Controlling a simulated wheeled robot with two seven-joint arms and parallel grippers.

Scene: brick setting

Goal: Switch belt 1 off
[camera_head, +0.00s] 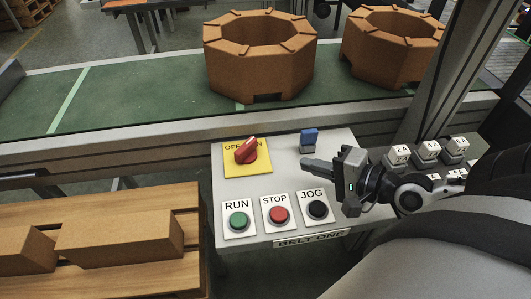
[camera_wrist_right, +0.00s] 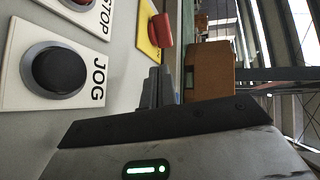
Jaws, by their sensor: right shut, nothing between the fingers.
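The grey control panel (camera_head: 290,185) bears a "BELT ONE" label (camera_head: 312,237) on its front edge. A red rotary switch (camera_head: 246,150) sits on a yellow plate marked OFF at left; its handle slants to the upper right and covers part of the lettering. It also shows in the right wrist view (camera_wrist_right: 162,28). Below it are the green RUN button (camera_head: 238,220), red STOP button (camera_head: 278,215) and black JOG button (camera_head: 318,209). My right gripper (camera_head: 308,165) is shut and empty, over the panel's right half, to the right of the red switch and apart from it. My left gripper is out of view.
A small blue-topped part (camera_head: 309,137) stands on the panel just behind my right gripper. White-topped blocks (camera_head: 427,150) stand to the right. Behind runs a green belt (camera_head: 130,95) carrying octagonal brick rings (camera_head: 260,60). Bricks (camera_head: 110,230) lie on a pallet at left.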

